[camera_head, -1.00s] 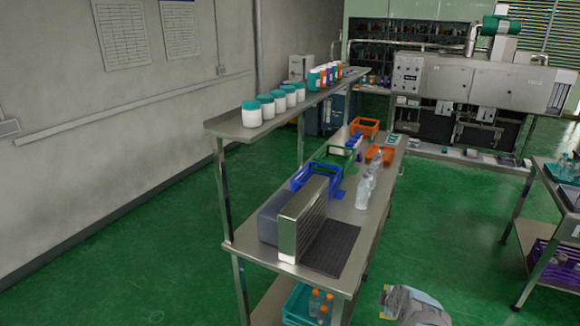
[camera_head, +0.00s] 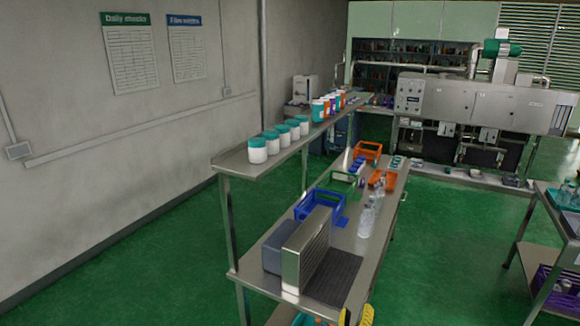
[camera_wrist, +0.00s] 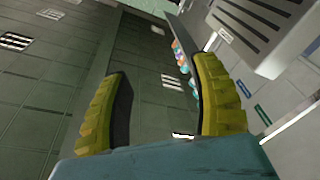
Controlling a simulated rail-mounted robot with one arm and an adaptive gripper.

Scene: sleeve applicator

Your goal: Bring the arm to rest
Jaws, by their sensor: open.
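My gripper (camera_head: 356,316) shows only as two yellow fingertips at the bottom edge of the head view, in front of the near end of the steel bench (camera_head: 262,297). In the wrist view my gripper (camera_wrist: 162,72) has its two yellow ribbed fingers wide apart with nothing between them. The rest of the arm is outside the head view.
A ribbed metal unit (camera_head: 306,250) stands on the bench's near end, with a blue crate (camera_head: 320,207) behind it. White jars (camera_head: 257,150) line the raised shelf (camera_head: 232,163). A trolley (camera_head: 548,215) stands right. Green floor (camera_head: 450,260) between is clear.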

